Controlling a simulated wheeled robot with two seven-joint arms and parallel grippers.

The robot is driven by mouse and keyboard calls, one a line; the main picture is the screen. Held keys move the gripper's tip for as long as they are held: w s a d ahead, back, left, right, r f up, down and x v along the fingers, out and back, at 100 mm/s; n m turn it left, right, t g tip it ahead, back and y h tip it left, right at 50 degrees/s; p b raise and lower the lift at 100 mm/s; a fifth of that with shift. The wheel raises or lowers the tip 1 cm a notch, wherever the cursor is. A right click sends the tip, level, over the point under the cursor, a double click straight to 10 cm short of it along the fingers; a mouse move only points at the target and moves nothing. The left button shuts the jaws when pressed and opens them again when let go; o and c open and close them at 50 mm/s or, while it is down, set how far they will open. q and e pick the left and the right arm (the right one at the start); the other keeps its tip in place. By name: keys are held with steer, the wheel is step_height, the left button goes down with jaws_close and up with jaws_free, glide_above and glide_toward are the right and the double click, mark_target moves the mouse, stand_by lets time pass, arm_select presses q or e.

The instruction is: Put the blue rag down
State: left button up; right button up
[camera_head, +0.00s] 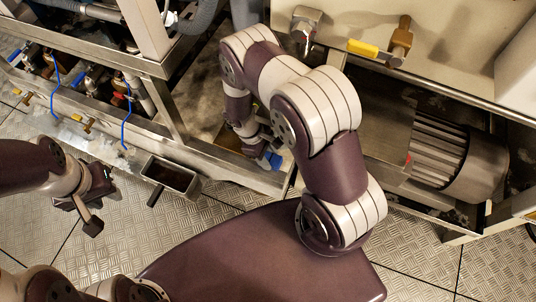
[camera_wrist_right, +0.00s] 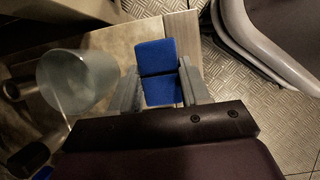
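The blue rag (camera_wrist_right: 157,60) looks like a flat, folded blue piece with a dark line across it in the right wrist view. My right gripper (camera_wrist_right: 161,92) has its two grey fingers against the rag's sides, and the rag sticks out past the fingertips. In the head view the rag (camera_head: 271,160) is a small blue patch beside my right gripper (camera_head: 258,150), low by the metal frame. Whether the rag touches the surface under it cannot be told. My left gripper (camera_head: 88,215) is over the floor at the left, with no object visible in it.
An open metal box (camera_head: 171,173) hangs on the frame's front edge. Pipes and valves with blue cables line the left frame. A finned motor (camera_head: 440,148) sits at the right. A translucent cylinder (camera_wrist_right: 78,80) stands left of the rag in the wrist view.

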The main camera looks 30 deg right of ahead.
steer(key=o, duration=0.4)
steer(key=shift+r, duration=0.35)
steer(key=p+v, duration=0.5)
steer(key=v, duration=0.6)
steer(key=shift+w+a+r, duration=0.1)
steer(key=shift+w+r, duration=0.05)
steer(key=shift+r, duration=0.1)
